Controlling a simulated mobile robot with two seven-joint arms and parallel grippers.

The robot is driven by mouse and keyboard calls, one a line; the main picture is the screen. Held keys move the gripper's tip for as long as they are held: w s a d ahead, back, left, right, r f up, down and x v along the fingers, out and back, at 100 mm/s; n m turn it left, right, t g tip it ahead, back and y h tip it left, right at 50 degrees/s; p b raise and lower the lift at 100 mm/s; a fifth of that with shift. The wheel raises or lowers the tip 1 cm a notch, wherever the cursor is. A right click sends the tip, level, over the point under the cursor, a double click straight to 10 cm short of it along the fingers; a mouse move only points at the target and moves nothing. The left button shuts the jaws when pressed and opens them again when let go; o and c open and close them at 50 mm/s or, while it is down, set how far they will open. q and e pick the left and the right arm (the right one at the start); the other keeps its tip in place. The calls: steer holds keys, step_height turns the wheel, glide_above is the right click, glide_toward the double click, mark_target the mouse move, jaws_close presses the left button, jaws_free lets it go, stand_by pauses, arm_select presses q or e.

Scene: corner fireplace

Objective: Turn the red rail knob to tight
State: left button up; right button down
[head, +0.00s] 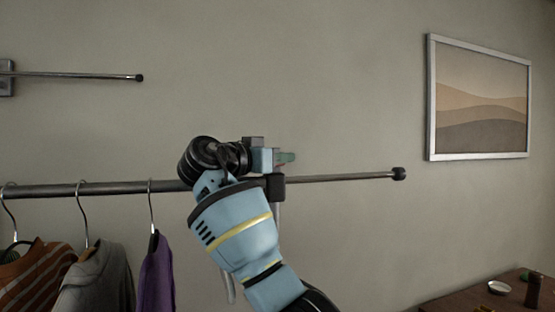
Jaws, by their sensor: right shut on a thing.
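The clothes rail (130,187) runs across the view, a thicker tube at left and a thinner rod (335,178) at right. They meet at a dark collar (277,188). My right gripper (284,158) is at the top of this collar, shut on the red rail knob (280,164). My left gripper is not in view.
Hangers carry a striped orange garment (35,270), a grey one (97,280) and a purple one (156,275), left of my arm. A wall rod (80,76) is at upper left. A framed picture (480,100) hangs at right above a brown tabletop (460,302) with small items.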

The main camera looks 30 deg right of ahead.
steer(key=shift+m+g, duration=0.4)
steer(key=shift+g, duration=0.2)
steer(key=c, duration=1.4)
jaws_free()
